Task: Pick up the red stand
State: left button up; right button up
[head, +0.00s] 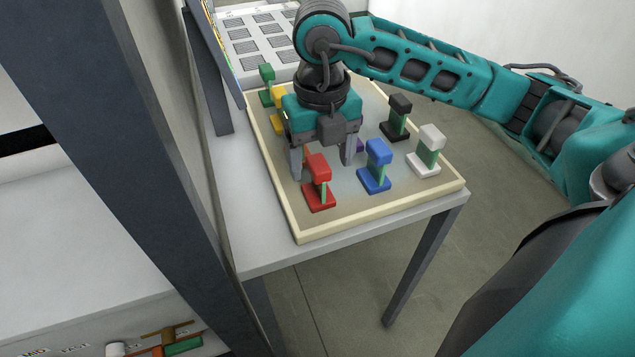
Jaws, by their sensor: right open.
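The red stand (318,169) stands upright near the front left of a tray with a pale rim (366,214). It has a red base, a green post and a red top block. My right gripper (322,168) points down over the tray, just behind the red stand in the picture. Its two fingers are apart, one to the left and one to the right of the red stand's top. I cannot tell whether either finger touches it. A bit of orange-red shows behind the red stand, mostly hidden by the gripper. My left gripper is not in view.
A blue stand (377,164) is close on the right, with a white stand (428,150) and a black stand (397,117) beyond. Yellow (278,97) and green (267,85) stands are at the back left. A dark post (150,150) rises left of the table (245,215).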

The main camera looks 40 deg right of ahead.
aim_at(317, 183)
jog(key=shift+w+a+f+b, duration=0.1)
jog(key=shift+a+f+b, duration=0.05)
jog(key=shift+f, duration=1.35)
jog(key=shift+a+f+b, duration=0.1)
jog(key=shift+f+b, duration=0.05)
jog(key=shift+f, duration=1.35)
jog(key=shift+c, duration=0.4)
jog(key=c, duration=1.1)
